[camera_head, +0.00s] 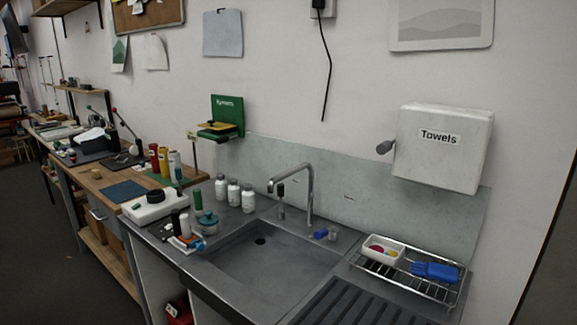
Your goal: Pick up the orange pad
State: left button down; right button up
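A white dish (372,256) on the wire rack holds small coloured pieces, including red and yellow ones. Neither of my grippers is in the view.
A grey sink (262,270) with a metal tap (309,190) fills the middle. A wire rack (450,292) holds a blue item (436,271). A wooden bench (100,185) with several tools stands left. A towel dispenser (440,160) hangs right.

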aim_at(186, 237)
jog(key=i+j+u, duration=0.1)
jog(key=i+j, duration=0.15)
jog(key=i, duration=0.2)
jog(key=i+j, duration=0.2)
jog(key=i, duration=0.25)
jog(key=i+j+u, duration=0.15)
jog(key=i, duration=0.3)
